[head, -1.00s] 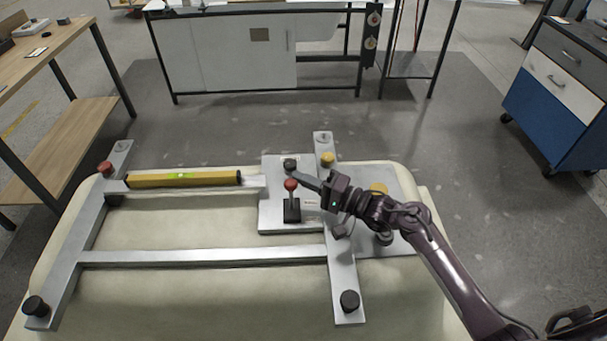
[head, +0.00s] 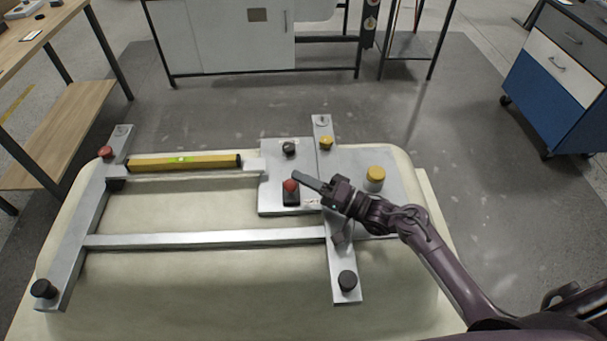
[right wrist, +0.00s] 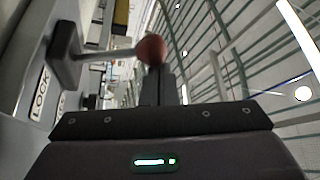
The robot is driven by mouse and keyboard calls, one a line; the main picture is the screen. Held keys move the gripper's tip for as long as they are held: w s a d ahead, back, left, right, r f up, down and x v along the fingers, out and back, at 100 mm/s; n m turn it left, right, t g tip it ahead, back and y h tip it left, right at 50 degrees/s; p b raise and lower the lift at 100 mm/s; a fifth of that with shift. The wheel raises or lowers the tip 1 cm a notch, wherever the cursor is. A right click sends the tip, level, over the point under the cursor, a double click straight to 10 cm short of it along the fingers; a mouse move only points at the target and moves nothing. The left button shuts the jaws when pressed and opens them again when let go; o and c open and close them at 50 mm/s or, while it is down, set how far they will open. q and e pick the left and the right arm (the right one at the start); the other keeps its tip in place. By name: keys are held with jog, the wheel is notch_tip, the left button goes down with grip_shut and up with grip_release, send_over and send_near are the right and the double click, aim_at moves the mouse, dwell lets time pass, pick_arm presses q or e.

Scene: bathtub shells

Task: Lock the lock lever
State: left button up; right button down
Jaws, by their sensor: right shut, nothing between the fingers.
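The lock lever has a red ball knob (head: 291,186) on a rod above a black base (head: 291,199), on a grey metal plate. The LOCK label (right wrist: 40,90) shows beside the black base (right wrist: 64,42). My left gripper is not in view.
A black knob (head: 289,148) stands behind the lever. A yellow-topped cylinder (head: 375,178) and a small yellow knob (head: 326,143) are nearby. A yellow level (head: 183,162) lies along the far bar of the metal frame (head: 205,239) on the cream tub shell (head: 200,285).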

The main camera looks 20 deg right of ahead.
dwell(0.4)
jog(key=shift+s+d+f, duration=0.25)
jog(key=r+b+v, duration=0.2)
jog(key=v, duration=1)
jog(key=shift+s+d+r, duration=0.2)
jog(key=shift+d+r, duration=0.2)
